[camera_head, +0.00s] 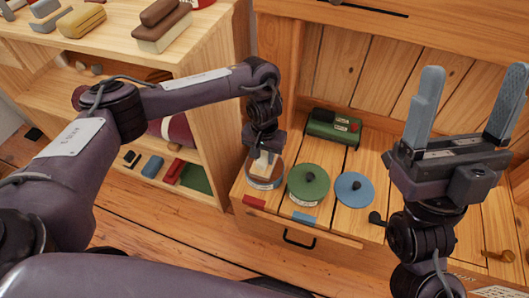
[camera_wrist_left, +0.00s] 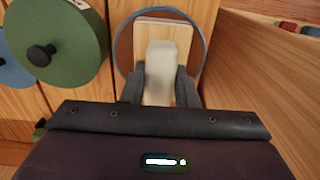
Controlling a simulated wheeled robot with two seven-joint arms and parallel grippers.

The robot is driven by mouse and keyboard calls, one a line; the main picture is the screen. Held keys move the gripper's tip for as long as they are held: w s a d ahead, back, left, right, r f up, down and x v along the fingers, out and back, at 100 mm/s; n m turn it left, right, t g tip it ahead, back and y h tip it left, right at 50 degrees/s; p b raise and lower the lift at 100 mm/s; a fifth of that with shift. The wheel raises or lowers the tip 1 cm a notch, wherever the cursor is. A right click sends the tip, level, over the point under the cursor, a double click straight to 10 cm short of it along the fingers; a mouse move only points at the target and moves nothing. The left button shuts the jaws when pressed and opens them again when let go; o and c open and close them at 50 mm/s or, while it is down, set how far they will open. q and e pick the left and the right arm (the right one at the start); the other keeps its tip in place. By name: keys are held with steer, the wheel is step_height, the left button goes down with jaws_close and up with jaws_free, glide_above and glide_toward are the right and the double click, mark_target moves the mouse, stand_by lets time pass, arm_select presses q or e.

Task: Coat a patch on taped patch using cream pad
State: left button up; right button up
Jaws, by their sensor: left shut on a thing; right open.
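My left gripper (camera_head: 264,150) is shut on the cream pad (camera_head: 262,165), low over a round open tin (camera_head: 264,182) at the left end of the wooden worktop. In the left wrist view the fingers (camera_wrist_left: 160,88) grip the pad's cream block (camera_wrist_left: 161,65), which has a pale wooden plate (camera_wrist_left: 168,21) at its far side. The plate lies within the rim of the tin (camera_wrist_left: 125,42), over its brown inside. I cannot tell whether it touches the contents. My right gripper (camera_head: 474,85) is open and empty, raised at the right. I cannot make out a taped patch.
Beside the tin are a green round lid (camera_head: 308,184) and a blue one (camera_head: 354,190), both with dark knobs. A dark green case (camera_head: 334,126) stands behind. A shelf unit (camera_head: 215,50) with blocks stands left. A drawer handle (camera_head: 299,241) is below the worktop.

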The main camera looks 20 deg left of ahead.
mark_target(264, 154)
arm_select(q)
steer(key=shift+r+p, duration=3.35)
steer(key=shift+p, duration=0.6)
steer(key=shift+w, duration=0.1)
